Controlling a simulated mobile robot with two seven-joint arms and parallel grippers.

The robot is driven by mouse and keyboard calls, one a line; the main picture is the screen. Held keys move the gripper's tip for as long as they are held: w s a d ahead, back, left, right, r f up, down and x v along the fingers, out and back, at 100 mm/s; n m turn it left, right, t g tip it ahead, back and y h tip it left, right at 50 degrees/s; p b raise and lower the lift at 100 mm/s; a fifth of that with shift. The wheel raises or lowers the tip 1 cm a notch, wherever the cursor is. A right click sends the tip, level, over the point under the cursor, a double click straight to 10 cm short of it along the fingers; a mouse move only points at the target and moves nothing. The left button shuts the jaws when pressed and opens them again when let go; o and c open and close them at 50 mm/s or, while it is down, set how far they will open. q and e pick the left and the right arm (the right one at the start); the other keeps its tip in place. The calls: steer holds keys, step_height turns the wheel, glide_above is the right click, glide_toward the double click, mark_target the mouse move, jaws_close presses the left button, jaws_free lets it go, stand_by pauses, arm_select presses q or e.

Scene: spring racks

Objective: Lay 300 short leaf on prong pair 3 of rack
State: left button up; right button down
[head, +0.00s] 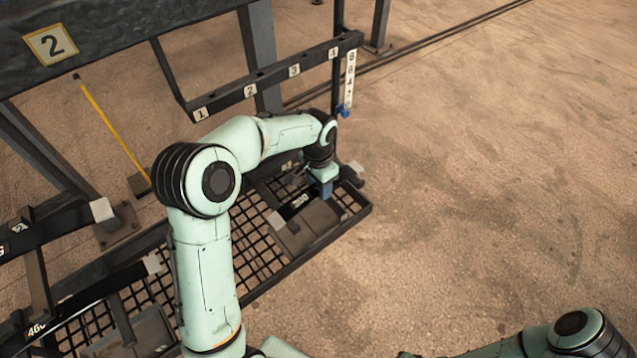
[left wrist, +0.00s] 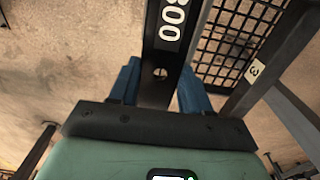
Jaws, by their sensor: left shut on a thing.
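The 300 short leaf (head: 291,208) is a dark flat bar with a white "300" on it. My left gripper (head: 326,188) has blue fingers and is shut on this leaf near its marked end, above or at the mesh tray. In the left wrist view the leaf (left wrist: 165,45) runs between the two blue fingers of the gripper (left wrist: 160,85). The gap beneath the leaf cannot be judged. The rack rail (head: 270,77) carries plates 1 to 4 from left to right; plate 3 (head: 294,70) is third. The prongs are not clear. My right gripper is out of view.
The mesh tray (head: 262,278) holds a grey block (head: 305,230). Another leaf marked 460 (head: 37,329) lies at the lower left. A large beam (head: 110,35) with a "2" plate crosses the upper left. Open floor (head: 480,190) lies to the right.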

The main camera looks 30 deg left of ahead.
mark_target(318, 189)
arm_select(q)
steer(key=shift+r, duration=0.1)
steer(key=o, duration=1.3)
steer(key=shift+s, duration=0.1)
step_height(318, 189, up, 13)
steer(key=p, duration=0.1)
steer(key=shift+r, duration=0.2)
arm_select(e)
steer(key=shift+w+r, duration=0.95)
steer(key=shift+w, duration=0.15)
arm_select(q)
steer(key=shift+f, duration=0.1)
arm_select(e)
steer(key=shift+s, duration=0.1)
